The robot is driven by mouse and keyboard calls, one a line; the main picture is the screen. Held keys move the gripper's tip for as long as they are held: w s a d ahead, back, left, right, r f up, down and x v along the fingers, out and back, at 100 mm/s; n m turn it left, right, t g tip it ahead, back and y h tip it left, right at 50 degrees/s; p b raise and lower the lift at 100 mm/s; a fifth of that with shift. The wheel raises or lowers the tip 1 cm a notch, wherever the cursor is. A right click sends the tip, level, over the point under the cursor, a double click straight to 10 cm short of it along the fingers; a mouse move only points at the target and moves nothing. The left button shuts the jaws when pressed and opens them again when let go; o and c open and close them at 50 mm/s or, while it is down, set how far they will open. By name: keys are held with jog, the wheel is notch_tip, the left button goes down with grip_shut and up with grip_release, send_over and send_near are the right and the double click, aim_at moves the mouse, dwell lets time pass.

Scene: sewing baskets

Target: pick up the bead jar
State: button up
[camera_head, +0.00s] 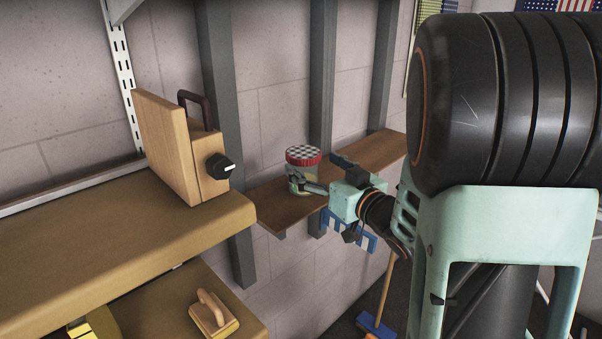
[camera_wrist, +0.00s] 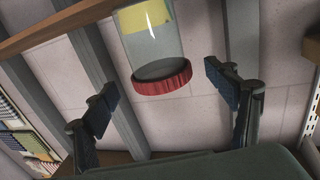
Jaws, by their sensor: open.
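The bead jar (camera_head: 302,170) is a clear jar with a red lid, checkered on top in the head view. It stands upright on a narrow wooden wall shelf (camera_head: 283,205). In the wrist view the jar (camera_wrist: 152,48) appears upside down, with its red lid toward the picture's bottom and a yellow band at the other end. My gripper (camera_head: 318,188) is at the jar's right side in the head view. In the wrist view my open gripper (camera_wrist: 158,98) has one finger on each side of the jar, with gaps visible. I cannot tell how deep the jar sits between the fingers.
A wooden block-like object with a black knob (camera_head: 190,150) stands on a larger shelf (camera_head: 120,235) at the left. A wooden-handled block (camera_head: 213,314) lies on a lower surface. Grey uprights (camera_head: 321,75) run behind the wall shelf.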

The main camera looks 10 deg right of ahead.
aim_at(304, 152)
jog(key=p+x, duration=0.1)
jog(key=x, duration=0.3)
jog(key=shift+w+a+r, duration=0.15)
jog(key=shift+w+r, duration=0.05)
jog(key=c, duration=1.9)
jog(key=shift+r, duration=0.2)
